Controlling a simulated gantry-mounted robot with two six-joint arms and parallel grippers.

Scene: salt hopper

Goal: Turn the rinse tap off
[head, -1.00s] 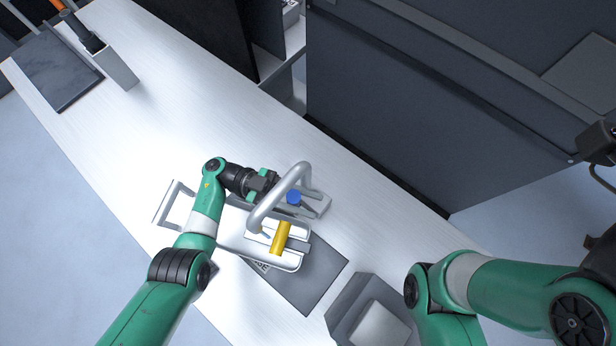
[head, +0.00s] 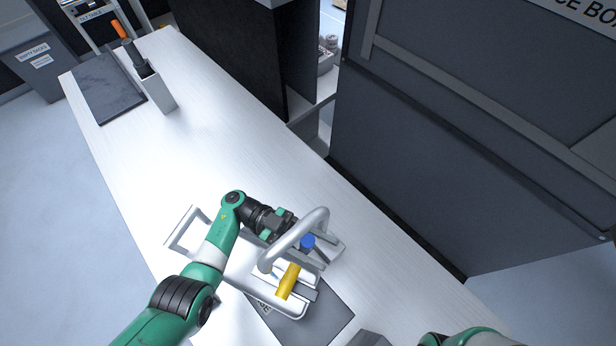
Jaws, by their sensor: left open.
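The rinse tap has a curved silver spout (head: 300,238) that arches over a white basin on the counter. A blue knob (head: 308,242) shows beside the spout. My left gripper (head: 318,257) is open, with its grey fingers reaching around the blue knob; whether they touch it I cannot tell. The spout hides part of the gripper. A yellow cylinder (head: 287,282) lies tilted over the basin (head: 262,285), below the spout. My right arm shows only as a small piece at the bottom edge, and its gripper is out of view.
A dark mat (head: 325,322) lies under and beside the basin. A grey holder (head: 158,92) with an orange-handled tool (head: 124,32) stands at the far left, beside a dark slab (head: 108,88). A large dark box (head: 450,140) borders the counter. The counter's middle is clear.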

